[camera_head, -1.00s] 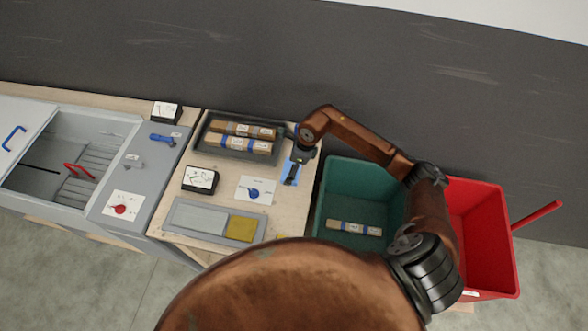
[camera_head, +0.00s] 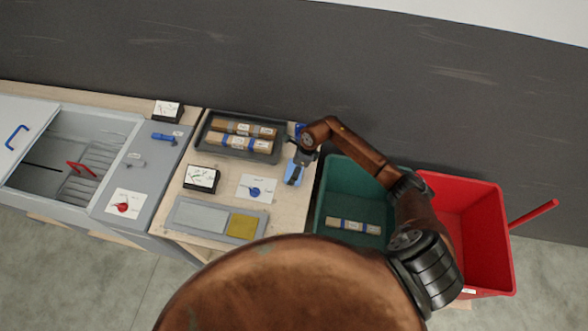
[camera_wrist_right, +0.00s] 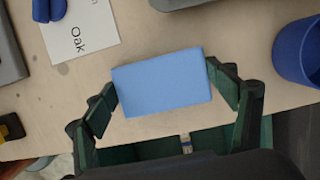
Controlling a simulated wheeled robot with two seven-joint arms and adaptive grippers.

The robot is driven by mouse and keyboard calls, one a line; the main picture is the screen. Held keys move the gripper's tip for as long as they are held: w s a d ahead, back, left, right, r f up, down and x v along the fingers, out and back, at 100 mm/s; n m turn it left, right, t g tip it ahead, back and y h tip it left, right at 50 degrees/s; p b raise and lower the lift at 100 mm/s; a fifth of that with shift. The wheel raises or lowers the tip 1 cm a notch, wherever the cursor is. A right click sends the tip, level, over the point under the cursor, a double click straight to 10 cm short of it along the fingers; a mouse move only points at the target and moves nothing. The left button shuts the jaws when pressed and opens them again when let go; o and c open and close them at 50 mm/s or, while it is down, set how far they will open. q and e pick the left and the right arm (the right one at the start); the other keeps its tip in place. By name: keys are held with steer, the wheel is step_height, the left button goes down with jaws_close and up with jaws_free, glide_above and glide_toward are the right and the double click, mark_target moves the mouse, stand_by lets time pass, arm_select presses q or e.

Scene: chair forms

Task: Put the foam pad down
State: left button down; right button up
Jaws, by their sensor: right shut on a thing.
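The light blue foam pad (camera_head: 290,180) is at the right end of the wooden table, under my right gripper (camera_head: 296,170). In the right wrist view the pad (camera_wrist_right: 162,83) is a flat block between the two fingers of my right gripper (camera_wrist_right: 165,95), which is shut on it. Its face is over the table top; I cannot tell if it touches the wood. My left gripper is not in view.
A blue cup (camera_wrist_right: 298,55) stands beside the pad. A green bin (camera_head: 343,185) and a red bin (camera_head: 480,225) stand right of the table. A grey tray (camera_head: 240,152) holds wrapped bundles.

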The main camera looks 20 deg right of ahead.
steer(key=o, duration=1.2)
steer(key=shift+r, duration=0.15)
steer(key=b+v, duration=0.2)
steer(key=v, duration=1)
steer(key=shift+s, duration=0.1)
